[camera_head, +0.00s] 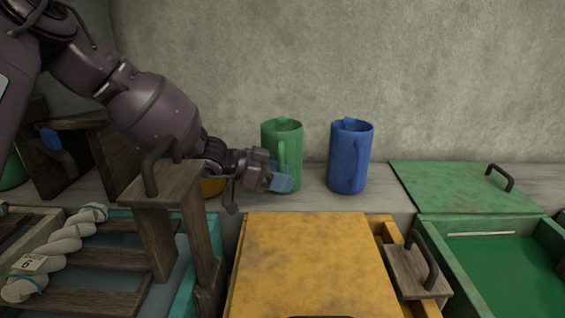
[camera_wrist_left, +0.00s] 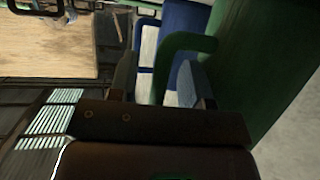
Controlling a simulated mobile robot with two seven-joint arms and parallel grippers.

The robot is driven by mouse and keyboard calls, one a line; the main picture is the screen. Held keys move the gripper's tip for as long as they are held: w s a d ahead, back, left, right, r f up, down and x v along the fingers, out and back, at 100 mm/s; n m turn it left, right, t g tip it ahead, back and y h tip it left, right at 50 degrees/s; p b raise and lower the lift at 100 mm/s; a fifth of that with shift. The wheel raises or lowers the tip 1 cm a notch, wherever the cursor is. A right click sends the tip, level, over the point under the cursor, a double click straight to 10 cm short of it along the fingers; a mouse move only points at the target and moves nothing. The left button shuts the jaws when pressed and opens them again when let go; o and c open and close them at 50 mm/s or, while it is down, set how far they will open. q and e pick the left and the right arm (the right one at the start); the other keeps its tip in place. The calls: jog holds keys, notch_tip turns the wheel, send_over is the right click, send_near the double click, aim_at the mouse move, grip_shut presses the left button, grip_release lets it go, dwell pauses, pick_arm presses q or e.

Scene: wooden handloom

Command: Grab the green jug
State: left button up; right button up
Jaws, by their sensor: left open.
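The green jug (camera_head: 268,145) stands upright on the grey ledge (camera_head: 310,203) by the wall, its handle facing the front right. In the left wrist view the jug (camera_wrist_left: 262,60) fills the right side, and its handle (camera_wrist_left: 185,43) reaches across between my finger pads. My left gripper (camera_head: 282,182) is at the jug's lower front, by the handle. It is open in the left wrist view (camera_wrist_left: 160,78), one finger on each side of the handle. Whether the pads touch it I cannot tell. My right gripper is not in view.
A blue jug (camera_head: 350,158) stands close to the right of the green one. A yellow box (camera_head: 310,265) is in front. A green box (camera_head: 490,265) and a green lid (camera_head: 455,185) lie right. A wooden piece with a handle (camera_head: 165,190) stands under my left arm, near a rope (camera_head: 60,245).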

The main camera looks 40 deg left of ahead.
pick_arm(q)
grip_shut()
dwell(1.2)
jog(key=shift+r, duration=0.1)
